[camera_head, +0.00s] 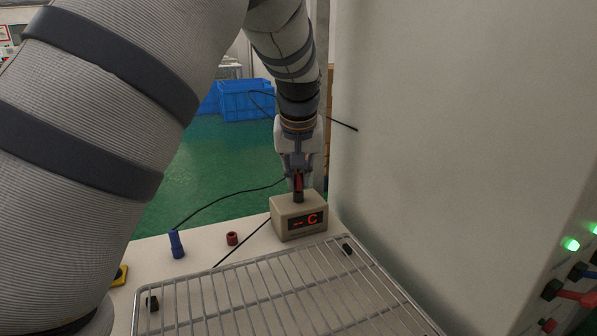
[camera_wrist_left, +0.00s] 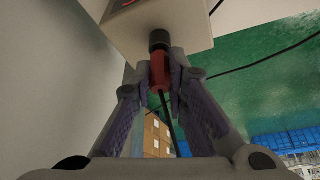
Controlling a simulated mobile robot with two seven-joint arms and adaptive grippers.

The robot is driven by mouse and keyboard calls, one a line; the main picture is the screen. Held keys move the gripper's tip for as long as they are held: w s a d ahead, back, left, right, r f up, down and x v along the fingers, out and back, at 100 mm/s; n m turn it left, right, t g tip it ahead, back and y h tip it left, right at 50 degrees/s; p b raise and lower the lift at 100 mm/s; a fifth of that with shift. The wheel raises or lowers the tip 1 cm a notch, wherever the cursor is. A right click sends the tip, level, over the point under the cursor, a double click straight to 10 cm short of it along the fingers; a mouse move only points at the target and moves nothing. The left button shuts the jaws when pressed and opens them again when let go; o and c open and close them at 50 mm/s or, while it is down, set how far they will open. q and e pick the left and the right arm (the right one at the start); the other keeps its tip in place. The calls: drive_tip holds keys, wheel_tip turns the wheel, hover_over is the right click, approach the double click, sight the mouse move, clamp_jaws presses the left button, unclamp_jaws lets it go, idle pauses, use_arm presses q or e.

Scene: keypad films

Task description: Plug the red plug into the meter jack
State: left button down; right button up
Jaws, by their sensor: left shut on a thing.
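The beige meter (camera_head: 285,214) stands at the back of the table with a red "-- C" on its dark display. A dark round jack (camera_head: 298,197) sits on its top. My left gripper (camera_head: 299,180) is above the meter, shut on the red plug (camera_head: 298,182). In the left wrist view, the gripper (camera_wrist_left: 161,85) holds the red plug (camera_wrist_left: 159,70) in line with the black jack (camera_wrist_left: 159,40). The plug's end appears to meet the jack; how deep it sits is hidden. A black cable (camera_wrist_left: 169,112) trails from the plug. My right gripper is out of view.
A wire rack (camera_head: 250,291) fills the front of the table. A blue plug (camera_head: 176,243) and a small red ring-like piece (camera_head: 232,239) stand left of the meter. A pale panel (camera_head: 450,130) rises close on the right. Blue crates (camera_head: 245,100) are on the floor behind.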

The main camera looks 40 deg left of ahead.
use_arm(q)
drive_tip(key=shift+f, duration=0.3)
drive_tip(key=c, duration=1.5)
unclamp_jaws()
drive_tip(key=v, duration=1.2)
